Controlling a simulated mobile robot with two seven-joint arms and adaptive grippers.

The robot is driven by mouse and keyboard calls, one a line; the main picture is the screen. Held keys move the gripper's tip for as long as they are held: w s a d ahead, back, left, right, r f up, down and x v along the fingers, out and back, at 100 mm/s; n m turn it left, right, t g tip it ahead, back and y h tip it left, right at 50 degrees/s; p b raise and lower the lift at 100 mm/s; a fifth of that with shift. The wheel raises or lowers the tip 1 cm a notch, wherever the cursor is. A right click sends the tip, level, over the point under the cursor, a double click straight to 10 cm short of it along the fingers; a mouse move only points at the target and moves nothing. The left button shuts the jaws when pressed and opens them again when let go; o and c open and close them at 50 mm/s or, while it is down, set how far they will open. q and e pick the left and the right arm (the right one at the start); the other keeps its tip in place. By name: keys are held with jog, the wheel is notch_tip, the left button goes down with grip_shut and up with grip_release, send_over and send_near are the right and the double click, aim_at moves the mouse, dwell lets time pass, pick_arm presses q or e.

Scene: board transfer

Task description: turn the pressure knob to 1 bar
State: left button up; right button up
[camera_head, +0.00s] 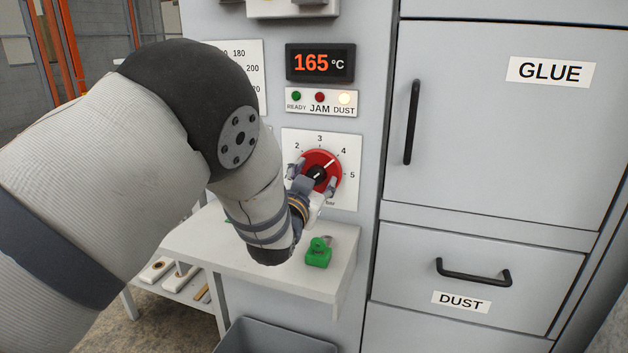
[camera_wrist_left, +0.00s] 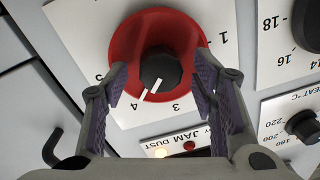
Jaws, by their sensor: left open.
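The pressure knob (camera_head: 320,158) is a red disc with a black centre on a white dial plate marked in bar. Its white pointer line points at about 4 in the head view. It also shows in the left wrist view (camera_wrist_left: 128,45), where the line points toward the 4. My left gripper (camera_head: 314,178) is open in front of the knob, one finger on each side of it. In the left wrist view my left gripper (camera_wrist_left: 160,88) has its purple-padded fingertips beside the red rim; I cannot tell whether they touch. My right gripper is not in view.
A shelf (camera_head: 290,282) below the dial bears a green padlock-like object (camera_head: 318,253). Above are a 165 °C display (camera_head: 320,63) and a lamp panel (camera_head: 321,103) with DUST lit. GLUE (camera_head: 500,130) and DUST (camera_head: 450,250) fronts with black handles lie to the right.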

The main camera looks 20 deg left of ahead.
pick_arm(q)
jog(key=c, duration=1.1)
jog(key=shift+c, duration=0.2)
